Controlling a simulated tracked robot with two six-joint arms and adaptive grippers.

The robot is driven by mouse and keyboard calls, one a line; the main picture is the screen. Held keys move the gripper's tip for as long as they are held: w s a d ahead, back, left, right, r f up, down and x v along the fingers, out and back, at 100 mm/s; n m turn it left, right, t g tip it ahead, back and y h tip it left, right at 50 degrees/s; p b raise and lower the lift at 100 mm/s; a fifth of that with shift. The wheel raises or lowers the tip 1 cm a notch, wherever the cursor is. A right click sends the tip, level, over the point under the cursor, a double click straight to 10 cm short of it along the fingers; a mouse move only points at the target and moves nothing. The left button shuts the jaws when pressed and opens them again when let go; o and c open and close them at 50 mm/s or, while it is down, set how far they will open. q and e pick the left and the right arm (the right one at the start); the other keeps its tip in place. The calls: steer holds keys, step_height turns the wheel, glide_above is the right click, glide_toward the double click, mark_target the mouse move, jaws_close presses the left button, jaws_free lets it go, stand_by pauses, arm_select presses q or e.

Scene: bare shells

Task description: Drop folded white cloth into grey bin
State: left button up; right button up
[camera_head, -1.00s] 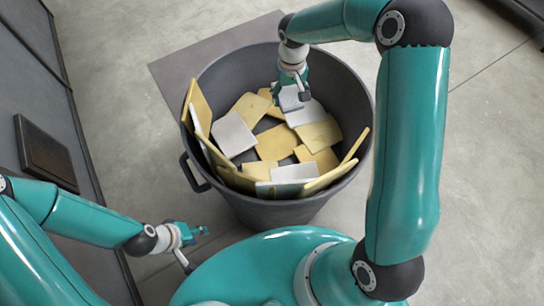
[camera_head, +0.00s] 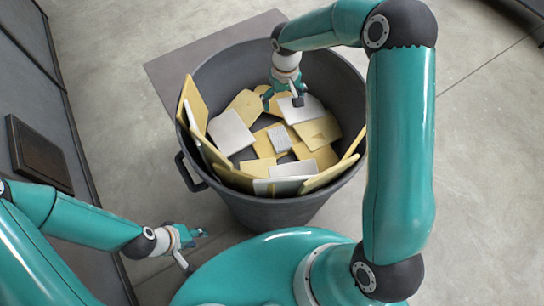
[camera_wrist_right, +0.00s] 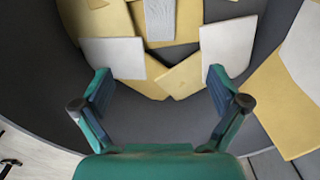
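The small folded white cloth (camera_head: 280,139) lies inside the grey bin (camera_head: 345,85), on top of yellow and white pieces. Its ribbed face also shows at the top of the right wrist view (camera_wrist_right: 160,18). My right gripper (camera_head: 285,98) is inside the bin's opening, above and behind the cloth. In the right wrist view its two fingers (camera_wrist_right: 160,84) are wide apart with nothing between them. The cloth is clear of both fingers. My left gripper (camera_head: 196,240) is outside the bin, low at the front left, with no object visible in it; its finger opening is too small to judge.
Several yellow and white flat pieces (camera_head: 232,133) fill the bin's bottom, and some lean on its wall. A dark flat mat (camera_head: 185,68) lies under and behind the bin. A grey wall unit (camera_head: 35,100) stands at left. The floor at right is clear.

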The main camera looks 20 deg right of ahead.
step_height(320, 180, up, 12)
stand_by(0.8)
steer(key=shift+f, duration=0.1)
stand_by(0.3)
